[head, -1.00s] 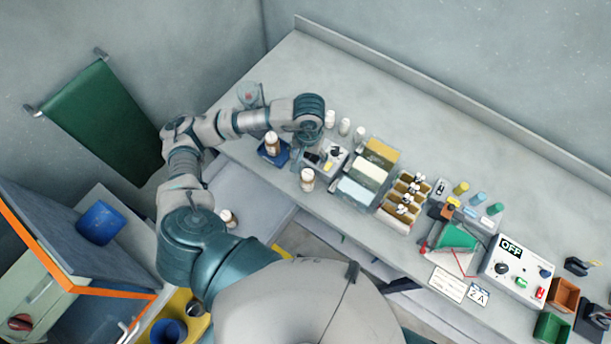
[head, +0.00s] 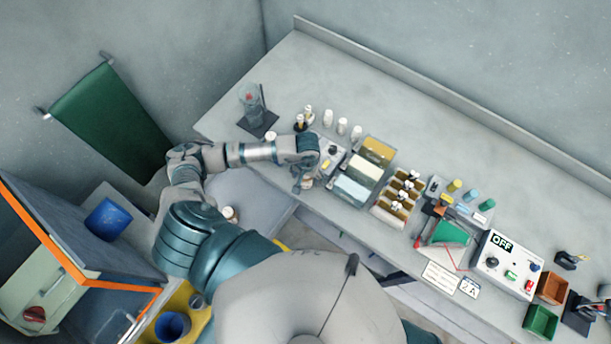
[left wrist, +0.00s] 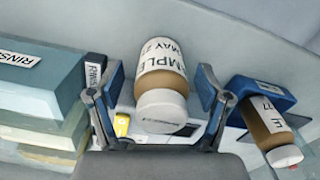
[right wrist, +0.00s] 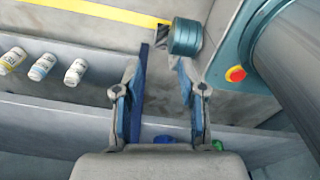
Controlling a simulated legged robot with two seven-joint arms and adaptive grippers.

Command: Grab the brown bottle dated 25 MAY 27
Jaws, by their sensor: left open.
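In the left wrist view a brown bottle (left wrist: 162,80) with a white cap stands between the spread fingers of my left gripper (left wrist: 158,90). Its label shows part of "SAMPLE" and "MAY 2"; the full date cannot be read. A second brown bottle (left wrist: 268,125) sits at a blue holder (left wrist: 262,92) on the right, its label too turned to read. In the head view my left gripper (head: 303,178) is over the near bench edge and hides most of the bottle there. My right gripper (right wrist: 158,95) is open and empty in the right wrist view.
A control box (head: 508,265) reads OFF. The back of the bench is clear.

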